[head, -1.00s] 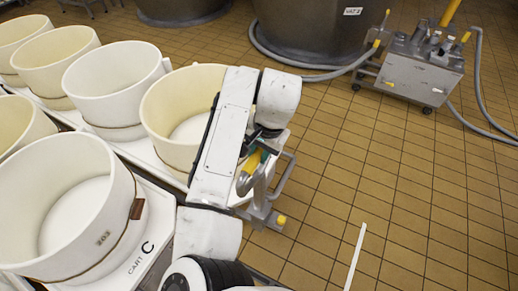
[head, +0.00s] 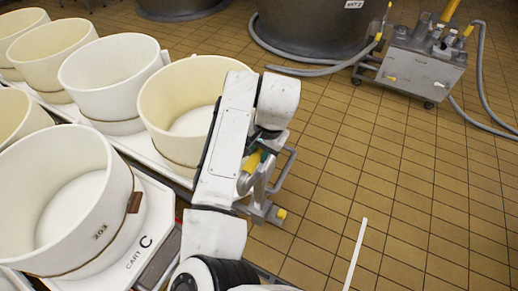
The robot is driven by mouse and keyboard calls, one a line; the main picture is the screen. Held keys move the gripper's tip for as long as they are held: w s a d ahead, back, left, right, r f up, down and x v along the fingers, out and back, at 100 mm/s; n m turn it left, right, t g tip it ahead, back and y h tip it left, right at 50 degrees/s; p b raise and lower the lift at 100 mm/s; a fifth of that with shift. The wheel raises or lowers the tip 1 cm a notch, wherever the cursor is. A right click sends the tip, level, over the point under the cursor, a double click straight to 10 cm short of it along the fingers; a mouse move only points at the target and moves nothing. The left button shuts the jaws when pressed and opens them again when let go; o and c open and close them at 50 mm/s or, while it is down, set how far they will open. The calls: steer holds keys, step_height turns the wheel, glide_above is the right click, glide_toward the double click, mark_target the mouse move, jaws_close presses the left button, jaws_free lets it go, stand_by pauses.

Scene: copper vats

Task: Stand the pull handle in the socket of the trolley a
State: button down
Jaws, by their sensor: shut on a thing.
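My gripper (head: 264,148) shows in the head view at the end of my white arm, partly hidden behind the arm's links. It is shut on the pull handle (head: 254,164), a grey metal piece with a yellow part near the jaws. Below it, grey metal (head: 264,210) with a yellow end reaches to the lower right; I cannot tell whether this is part of the handle or of a cart. White carts carrying tubs stand to the left. No label for trolley a is readable, and I see no socket clearly.
A white cart (head: 152,215) marked CART C carries a large cream tub (head: 118,215) marked 203. Several more tubs stand behind it. A steel wheeled unit (head: 410,72) with grey hoses stands at the upper right, beside a dark vat (head: 310,35).

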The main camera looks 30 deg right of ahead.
steer(key=shift+r, duration=0.1)
steer(key=c, duration=1.1)
jaws_free()
steer(key=o, duration=0.3)
step_height(320, 180, up, 10)
steer(key=s+d, duration=0.1)
steer(key=shift+s+r, duration=0.25)
steer(key=shift+s, duration=0.1)
steer(key=shift+d, duration=0.1)
